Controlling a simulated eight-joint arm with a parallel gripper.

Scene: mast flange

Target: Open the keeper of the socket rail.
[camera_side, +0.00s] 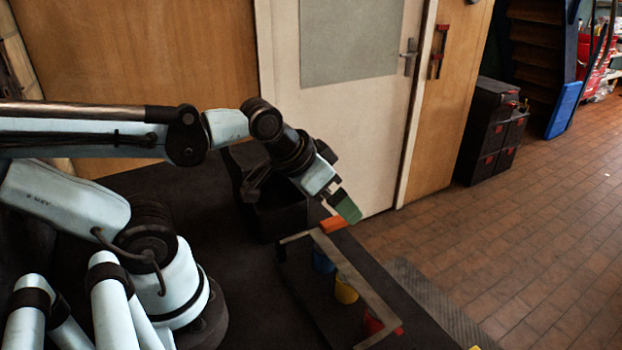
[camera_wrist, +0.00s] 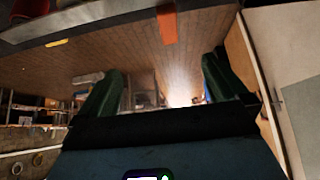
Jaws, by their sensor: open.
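The socket rail (camera_side: 312,290) is a dark strip on the black bench, with a pale grey bar (camera_side: 352,272) running along it and bent at both ends. Blue (camera_side: 322,262), yellow (camera_side: 345,290) and red (camera_side: 374,323) pieces sit under the bar. An orange tab (camera_side: 333,224) stands at the bar's far end; whether it belongs to the keeper I cannot tell. My gripper (camera_side: 347,208) has green fingers and is just above and beside the tab. In the wrist view the fingers (camera_wrist: 160,85) are apart with nothing between them, and the orange tab (camera_wrist: 166,25) is beyond them.
A black box (camera_side: 280,215) stands on the bench behind my gripper. A grey textured strip (camera_side: 430,300) lies right of the rail. A door (camera_side: 345,120) and stacked black cases (camera_side: 490,130) are farther back. The space above the rail is clear.

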